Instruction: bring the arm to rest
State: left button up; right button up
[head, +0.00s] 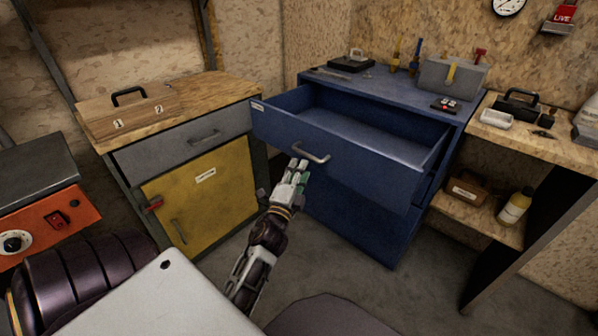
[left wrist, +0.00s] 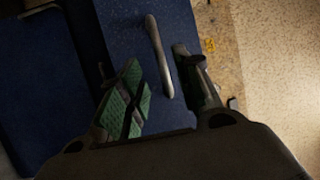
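My left gripper (head: 297,172) is in front of the blue cabinet, close below the metal handle (head: 311,154) of its open top drawer (head: 345,143). The drawer is pulled out and looks empty inside. In the left wrist view, the two green-padded fingers (left wrist: 160,92) stand apart. The handle (left wrist: 158,55) shows beyond and between them, and nothing appears gripped. I cannot tell whether a finger touches it. My right gripper is not in either view.
A grey and yellow cabinet (head: 205,190) with a wooden top stands left. A wooden shelf unit (head: 480,212) with a bottle (head: 515,207) stands right. An orange machine (head: 45,222) is at far left. Grey floor (head: 350,265) is open in front of the blue cabinet.

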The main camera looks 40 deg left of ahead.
pick_arm(q)
jog(key=shift+f, duration=0.1)
dwell(0.4)
